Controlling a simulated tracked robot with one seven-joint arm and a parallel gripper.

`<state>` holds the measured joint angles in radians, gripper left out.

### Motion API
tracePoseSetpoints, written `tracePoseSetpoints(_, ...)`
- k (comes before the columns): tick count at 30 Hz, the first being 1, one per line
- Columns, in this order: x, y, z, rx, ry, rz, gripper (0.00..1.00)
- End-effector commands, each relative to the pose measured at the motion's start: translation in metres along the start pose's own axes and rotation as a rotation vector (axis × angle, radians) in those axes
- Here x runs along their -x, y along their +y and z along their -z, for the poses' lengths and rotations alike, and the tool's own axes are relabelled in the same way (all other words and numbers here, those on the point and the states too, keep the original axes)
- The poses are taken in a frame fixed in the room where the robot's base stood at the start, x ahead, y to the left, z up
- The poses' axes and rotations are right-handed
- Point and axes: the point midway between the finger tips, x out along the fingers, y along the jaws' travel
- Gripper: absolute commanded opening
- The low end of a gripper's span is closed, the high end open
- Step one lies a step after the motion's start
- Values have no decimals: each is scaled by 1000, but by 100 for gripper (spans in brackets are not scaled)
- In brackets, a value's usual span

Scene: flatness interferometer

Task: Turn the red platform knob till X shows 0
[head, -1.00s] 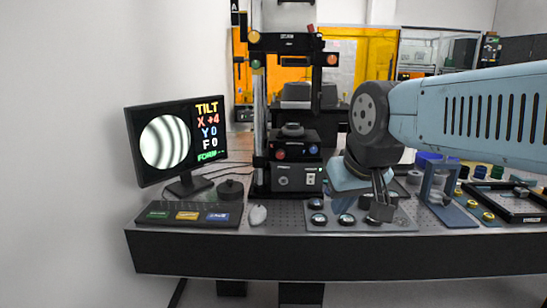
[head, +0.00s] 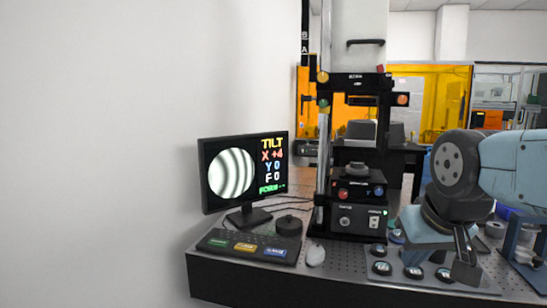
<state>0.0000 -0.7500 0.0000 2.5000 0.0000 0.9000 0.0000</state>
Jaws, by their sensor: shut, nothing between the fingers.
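The red platform knob (head: 343,194) is on the left of the front of the black platform (head: 358,181), with a blue knob (head: 379,191) to its right. The monitor (head: 245,173) at left shows striped fringes and the readout TILT, X +4, Y 0, F 0. My gripper (head: 466,272) is shut and empty, pointing down over the right part of the tray of round pieces. It is to the right of and lower than the red knob in the picture, well apart from it. My arm hides part of the tray.
The tray (head: 400,279) holds several dark round pieces. A blue stand (head: 522,243) is at the right.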

Motion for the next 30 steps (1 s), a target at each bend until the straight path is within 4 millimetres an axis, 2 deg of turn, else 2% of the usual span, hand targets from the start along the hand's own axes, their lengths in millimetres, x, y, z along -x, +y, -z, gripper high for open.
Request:
tracePoseSetpoints(4, 0, 0, 0, 0, 0, 0, 2)
tracePoseSetpoints(8, -3, -1, 7, 3, 13, 1, 14)
tracePoseSetpoints(11, -13, -3, 26, 10, 51, 5, 24)
tracePoseSetpoints(23, -83, -18, 151, 49, 359, 18, 62)
tracePoseSetpoints(30, -125, -24, 214, 61, 552, 9, 63)
